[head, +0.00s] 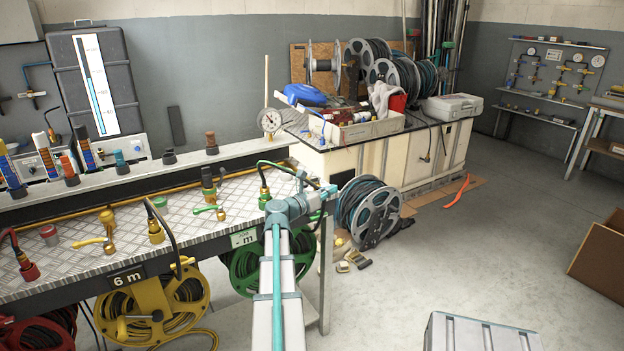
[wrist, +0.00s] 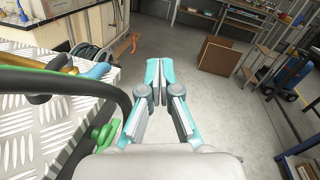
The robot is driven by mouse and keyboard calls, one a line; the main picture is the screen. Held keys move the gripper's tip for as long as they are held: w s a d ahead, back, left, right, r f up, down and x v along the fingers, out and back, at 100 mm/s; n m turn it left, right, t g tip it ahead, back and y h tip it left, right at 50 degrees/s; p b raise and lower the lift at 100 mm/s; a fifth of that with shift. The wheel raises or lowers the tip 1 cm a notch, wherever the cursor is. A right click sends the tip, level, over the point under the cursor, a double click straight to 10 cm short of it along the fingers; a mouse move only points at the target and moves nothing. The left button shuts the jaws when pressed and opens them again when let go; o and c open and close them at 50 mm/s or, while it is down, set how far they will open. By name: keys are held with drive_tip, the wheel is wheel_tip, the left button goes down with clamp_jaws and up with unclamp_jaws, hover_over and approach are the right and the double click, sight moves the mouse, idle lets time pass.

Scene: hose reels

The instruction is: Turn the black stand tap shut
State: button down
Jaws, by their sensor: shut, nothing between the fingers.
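My gripper (wrist: 157,82) is shut and empty in the wrist view, its pale teal fingers together and pointing out past the bench end over the floor. In the head view my gripper (head: 328,190) is above the right end of the bench, apart from the taps. A tap with a green lever (head: 205,210) and brass body stands on the tread plate to its left. A yellow-levered tap (head: 95,241) stands further left. I cannot make out a black tap handle for certain; my arm hides part of the bench end.
The tread-plate bench (head: 185,215) carries a yellow hose coupling (head: 156,231) and a green one (head: 264,198). A black hose (wrist: 115,90) arches close to my gripper's left. A yellow reel (head: 150,310) hangs below.

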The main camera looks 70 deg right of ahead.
drive_tip(key=s+d+r+n+t+h+p, duration=0.1)
drive_tip(key=s+d+r+n+t+p, duration=0.2)
drive_tip(key=s+d, duration=0.5)
drive_tip(key=s+d+r+n+t+h+p, duration=0.1)
drive_tip(key=s+d+r+n+t+p, duration=0.1)
drive_tip(key=s+d+t+p, duration=0.5)
drive_tip(key=n+t+y+p, duration=0.2)
drive_tip(key=n+t+y, duration=1.1)
drive_tip(key=t, duration=0.1)
approach(309, 184)
drive_tip(key=p+x, duration=0.4)
drive_tip(key=x, duration=0.1)
drive_tip(key=shift+w+d+r+p, duration=0.15)
drive_tip(key=shift+w+p, duration=0.1)
drive_tip(key=shift+p, duration=0.15)
drive_tip(key=shift+x, duration=0.85)
